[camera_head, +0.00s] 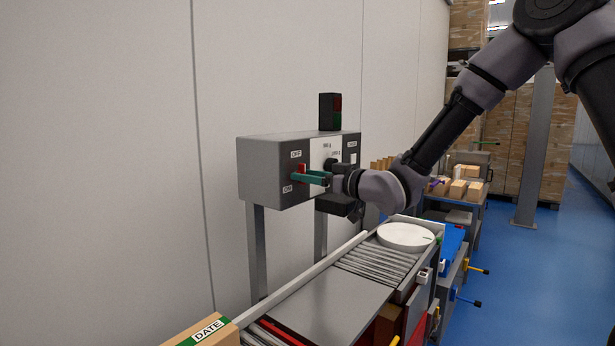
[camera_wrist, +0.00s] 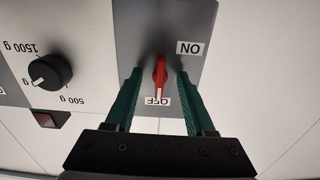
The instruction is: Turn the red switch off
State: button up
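The red switch (camera_wrist: 160,76) is a small red knob on the dark panel of a grey control box. In the wrist view, which sees it upside down, its white mark points at the OFF label (camera_wrist: 157,101); the ON label (camera_wrist: 190,48) is off to the side. In the head view the red switch (camera_head: 302,168) is partly hidden by my gripper (camera_head: 298,175). My gripper (camera_wrist: 160,74) is open, its green fingers on either side of the knob. Gaps show between the knob and both fingers.
A black dial (camera_wrist: 50,71) with gram marks is on the neighbouring white panel. A signal light (camera_head: 330,111) stands on the control box (camera_head: 265,168). Below runs a conveyor (camera_head: 330,300) with a round white plate (camera_head: 405,236). Blue floor is free at right.

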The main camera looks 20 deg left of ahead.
jog(key=v, duration=1)
jog(key=shift+s+d, duration=0.15)
jog(key=shift+d, duration=0.15)
jog(key=w+d+r+m+t+h, duration=0.1)
jog(key=w+d+m+t+h, duration=0.2)
jog(key=d, duration=0.4)
jog(key=w+d+r+m+h, duration=0.1)
jog(key=d+m+h, duration=0.1)
jog(key=d+h, duration=0.4)
jog(key=w+d+r+m+t+h, duration=0.1)
jog(key=w+d+m+t+h, duration=0.15)
jog(key=d, duration=0.55)
jog(key=s+d+r+m+g+h, duration=0.2)
jog(key=s+d+m, duration=0.2)
jog(key=s+d, duration=0.25)
jog(key=s+d+r+m+g+h, duration=0.2)
jog(key=s+d+m+h, duration=0.1)
jog(key=s+d, duration=0.35)
jog(key=s+d+m+g+y, duration=0.1)
jog(key=s+m+y, duration=0.1)
jog(key=s, duration=0.6)
jog(key=shift+d+r+m, duration=0.4)
jog(key=shift+m, duration=0.05)
